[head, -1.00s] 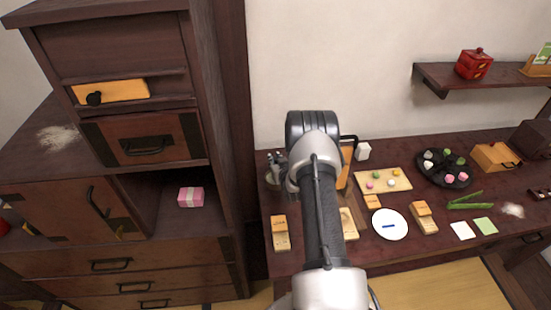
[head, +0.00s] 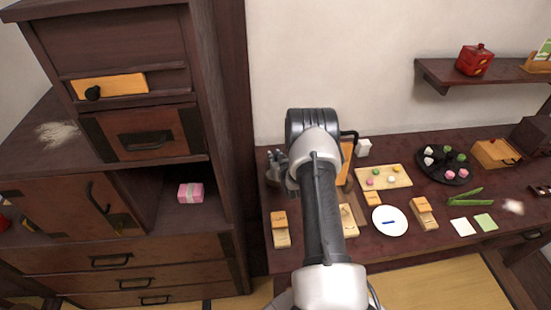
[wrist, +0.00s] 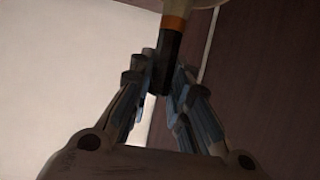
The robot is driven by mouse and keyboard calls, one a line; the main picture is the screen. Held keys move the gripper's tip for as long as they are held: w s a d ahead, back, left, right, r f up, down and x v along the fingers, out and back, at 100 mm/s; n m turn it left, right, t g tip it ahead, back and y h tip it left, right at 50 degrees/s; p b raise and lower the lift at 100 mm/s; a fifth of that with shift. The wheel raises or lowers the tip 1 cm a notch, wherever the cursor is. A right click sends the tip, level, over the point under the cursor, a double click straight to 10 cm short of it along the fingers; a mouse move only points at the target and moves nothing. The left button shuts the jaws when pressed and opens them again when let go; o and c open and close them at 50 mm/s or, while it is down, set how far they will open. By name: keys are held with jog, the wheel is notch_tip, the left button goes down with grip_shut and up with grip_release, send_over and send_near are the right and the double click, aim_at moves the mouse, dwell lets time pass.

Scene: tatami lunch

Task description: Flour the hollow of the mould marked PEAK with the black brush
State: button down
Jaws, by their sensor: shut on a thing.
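My gripper (wrist: 160,95) is shut on a black handle with an orange band and a pale end, which looks like the black brush (wrist: 171,42). In the head view my gripper (head: 277,165) is left of my arm, above the table's back left; the brush cannot be made out there. Three wooden moulds lie on the table: a left one (head: 282,238), a middle one (head: 348,222) partly behind my arm, and a right one (head: 424,218). Their marks are too small to read, so I cannot tell which says PEAK.
Behind are a wooden board (head: 396,172) with sweets and a dark round tray (head: 447,180). Green tongs (head: 464,197) lie right. A tall dark cabinet (head: 228,210) stands close on the left.

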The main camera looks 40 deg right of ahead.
jog(key=shift+s+f+b, duration=0.1)
jog(key=shift+f+b, duration=0.45)
jog(key=shift+b, duration=0.1)
dwell(1.7)
jog(key=shift+r, duration=0.1)
jog(key=shift+r+p, duration=1.8)
jog(key=shift+r, duration=1.75)
jog(key=shift+f, duration=0.1)
